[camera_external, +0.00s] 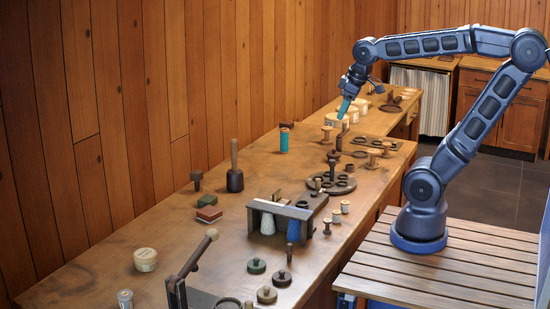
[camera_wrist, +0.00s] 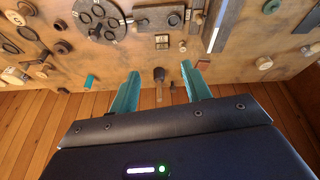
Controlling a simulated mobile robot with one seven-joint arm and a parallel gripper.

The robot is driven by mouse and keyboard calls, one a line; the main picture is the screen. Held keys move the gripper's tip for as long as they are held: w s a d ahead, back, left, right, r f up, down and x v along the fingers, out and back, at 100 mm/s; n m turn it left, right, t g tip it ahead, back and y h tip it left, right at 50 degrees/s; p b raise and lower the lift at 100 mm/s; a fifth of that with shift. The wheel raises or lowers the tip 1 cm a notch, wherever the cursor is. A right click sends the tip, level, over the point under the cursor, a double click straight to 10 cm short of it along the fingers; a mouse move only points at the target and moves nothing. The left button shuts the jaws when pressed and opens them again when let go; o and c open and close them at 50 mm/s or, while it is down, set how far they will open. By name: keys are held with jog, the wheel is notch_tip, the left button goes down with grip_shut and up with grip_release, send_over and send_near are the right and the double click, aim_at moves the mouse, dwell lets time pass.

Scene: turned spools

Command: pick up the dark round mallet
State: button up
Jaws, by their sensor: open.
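The dark round mallet (camera_external: 235,181) stands head down on the bench, left of the middle, with its pale wooden handle pointing up. In the wrist view the mallet (camera_wrist: 159,75) shows small and distant, in the gap between my two teal fingers. My gripper (camera_external: 342,112) is high above the far part of the bench, up and to the right of the mallet in the outside view. In the wrist view my gripper (camera_wrist: 160,70) is open, with nothing held between the fingers.
A teal cylinder (camera_external: 284,141) stands behind and right of the mallet. A small dark square-headed piece (camera_external: 196,180) stands to its left. A dark rack (camera_external: 280,208) with cones is to the right. A wood-panelled wall runs behind the bench.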

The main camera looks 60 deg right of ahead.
jog(key=w+r+n+g, duration=0.1)
jog(key=w+r+n, duration=0.15)
jog(key=w, duration=0.85)
jog(key=n+g, duration=0.3)
jog(key=n, duration=0.7)
send_over(234, 140)
jog(key=f, duration=1.2)
jog(key=shift+s+d+f, duration=0.15)
jog(key=shift+s+f, duration=0.05)
jog(key=shift+f, duration=0.05)
jog(key=shift+w+f, duration=0.3)
jog(key=shift+f, duration=0.1)
notch_tip(234, 140, down, 10)
jog(key=shift+f, duration=0.25)
grip_shut()
